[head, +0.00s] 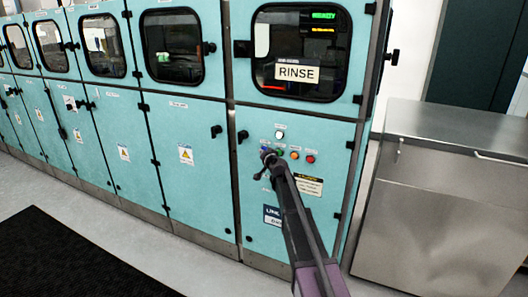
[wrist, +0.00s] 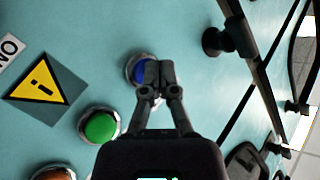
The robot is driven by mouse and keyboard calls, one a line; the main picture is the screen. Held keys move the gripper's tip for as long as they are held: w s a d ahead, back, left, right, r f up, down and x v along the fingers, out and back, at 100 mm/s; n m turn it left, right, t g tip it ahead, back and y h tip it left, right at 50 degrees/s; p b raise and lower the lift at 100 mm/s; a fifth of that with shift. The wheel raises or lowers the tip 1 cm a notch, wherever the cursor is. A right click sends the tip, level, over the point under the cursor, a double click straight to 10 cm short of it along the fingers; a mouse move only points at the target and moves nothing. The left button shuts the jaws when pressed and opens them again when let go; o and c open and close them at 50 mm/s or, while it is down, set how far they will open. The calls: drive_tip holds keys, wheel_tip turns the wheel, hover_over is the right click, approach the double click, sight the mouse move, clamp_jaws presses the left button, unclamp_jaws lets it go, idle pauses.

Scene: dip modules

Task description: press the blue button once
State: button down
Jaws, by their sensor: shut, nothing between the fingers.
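The blue button (wrist: 135,69) sits in a silver ring on the teal panel in the wrist view. My gripper (wrist: 153,75) is shut and empty, with its fingertips in front of the blue button and covering part of it. Whether the tips touch the button cannot be told. In the head view my gripper (head: 266,158) is at the row of buttons below the RINSE window, and it hides the blue button there.
A green button (wrist: 101,125) is next to the blue one. An orange button (head: 294,155), a red button (head: 310,158) and a white button (head: 280,134) are on the same panel. A black handle (wrist: 228,38) sticks out nearby. A steel cabinet (head: 430,215) stands at right.

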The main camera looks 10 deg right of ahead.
drive_tip(key=shift+s+a, duration=0.3)
drive_tip(key=shift+s, duration=0.1)
drive_tip(key=s+a, duration=0.1)
drive_tip(key=s, duration=0.1)
drive_tip(key=s+a, duration=0.2)
idle(0.9)
idle(0.5)
